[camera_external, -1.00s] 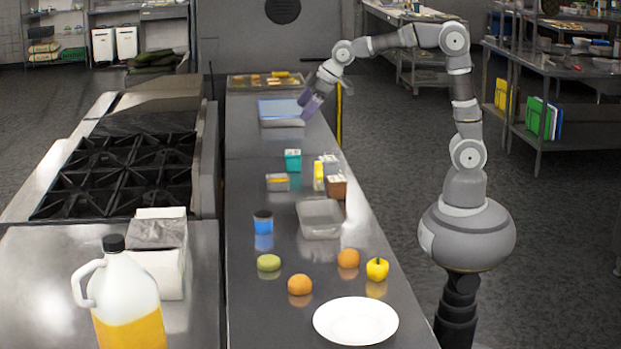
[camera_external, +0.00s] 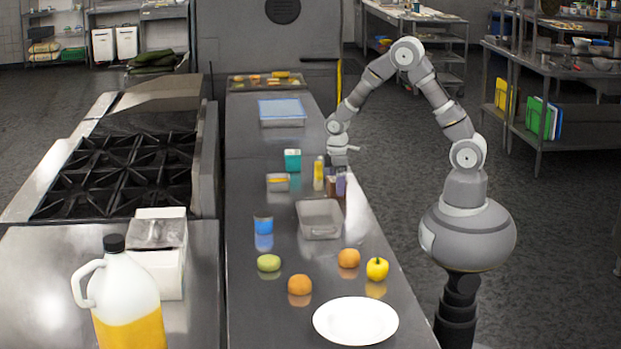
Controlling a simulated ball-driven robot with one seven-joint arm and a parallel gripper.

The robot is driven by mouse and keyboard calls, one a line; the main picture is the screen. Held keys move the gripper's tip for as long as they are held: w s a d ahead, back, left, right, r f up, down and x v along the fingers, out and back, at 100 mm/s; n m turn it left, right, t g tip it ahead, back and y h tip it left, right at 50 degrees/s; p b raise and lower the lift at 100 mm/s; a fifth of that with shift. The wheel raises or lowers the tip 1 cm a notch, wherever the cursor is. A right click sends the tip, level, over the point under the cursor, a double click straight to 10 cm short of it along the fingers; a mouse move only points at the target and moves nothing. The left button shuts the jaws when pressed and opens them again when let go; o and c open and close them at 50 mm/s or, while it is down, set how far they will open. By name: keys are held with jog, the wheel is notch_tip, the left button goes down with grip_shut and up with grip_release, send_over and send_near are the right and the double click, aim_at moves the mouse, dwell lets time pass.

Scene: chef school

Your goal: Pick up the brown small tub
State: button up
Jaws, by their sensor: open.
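The brown small tub (camera_external: 331,187) stands on the steel counter, behind the clear tray and near the counter's right edge. Only part of its brown side shows, as my gripper covers its right part and its top.
A yellow bottle (camera_external: 318,174) stands close left of the tub. A teal carton (camera_external: 292,160) and a small grey-yellow box (camera_external: 277,182) are further left. A clear tray (camera_external: 320,219) lies in front. Fruit and a white plate (camera_external: 355,321) are nearer the camera.

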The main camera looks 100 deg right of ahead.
jog(key=shift+r, duration=0.1)
jog(key=shift+c, duration=0.4)
jog(key=c, duration=1.1)
